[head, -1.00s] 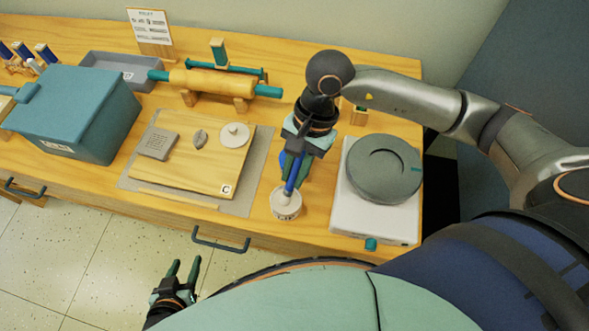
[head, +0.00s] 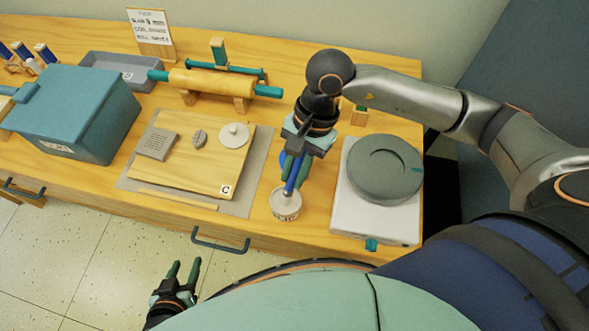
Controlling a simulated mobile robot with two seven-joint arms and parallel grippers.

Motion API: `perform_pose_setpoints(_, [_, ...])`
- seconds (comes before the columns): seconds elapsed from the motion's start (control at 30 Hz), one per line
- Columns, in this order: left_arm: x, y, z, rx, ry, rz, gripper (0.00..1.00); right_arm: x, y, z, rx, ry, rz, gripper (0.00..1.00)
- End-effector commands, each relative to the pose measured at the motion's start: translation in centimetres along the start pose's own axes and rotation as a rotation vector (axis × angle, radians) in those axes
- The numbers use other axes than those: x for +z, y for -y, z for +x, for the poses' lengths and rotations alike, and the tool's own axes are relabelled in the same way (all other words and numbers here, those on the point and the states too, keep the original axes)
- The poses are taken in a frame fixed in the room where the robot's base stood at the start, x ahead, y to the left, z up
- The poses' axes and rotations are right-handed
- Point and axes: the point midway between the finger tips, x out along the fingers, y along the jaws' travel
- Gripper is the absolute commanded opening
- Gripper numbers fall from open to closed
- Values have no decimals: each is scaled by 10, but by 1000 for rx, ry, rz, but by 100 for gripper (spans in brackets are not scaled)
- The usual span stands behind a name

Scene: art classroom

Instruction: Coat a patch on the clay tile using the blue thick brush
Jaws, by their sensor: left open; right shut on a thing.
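My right gripper (head: 294,172) is shut on the blue brush (head: 291,183), which points down. The brush's lower end is at the mouth of a small white cup (head: 285,205) near the table's front edge; its bristles are hidden in the cup. On the wooden board (head: 205,177) lie a grey textured square tile (head: 157,143), a small grey leaf-like piece (head: 199,138) and a pale round piece with a knob (head: 235,134). I take the square to be the clay tile. My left gripper (head: 183,268) is open and empty, in front of the table over the floor.
A grey turntable wheel (head: 384,168) on a white base stands right of the cup. A teal box (head: 72,114) stands left of the board. A rolling pin (head: 213,83) on wooden rests, a grey tray (head: 118,70) and a sign (head: 150,28) are behind.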

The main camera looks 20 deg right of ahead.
Motion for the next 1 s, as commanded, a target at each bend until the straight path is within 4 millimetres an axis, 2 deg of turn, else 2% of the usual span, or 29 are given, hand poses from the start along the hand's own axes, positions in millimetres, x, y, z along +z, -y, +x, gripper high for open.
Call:
perform_pose_setpoints(0.17, [0,0,0,0,0,0,50,-1,-2,3,10,-1,3,0])
perform_pose_setpoints(0.33, [-2,0,-2,0,0,0,50,1,-2,-2,10,-1,3,0])
perform_pose_setpoints(1.0, [-20,-2,-19,0,1,0,50,20,4,-55,2,-1,-1,0])
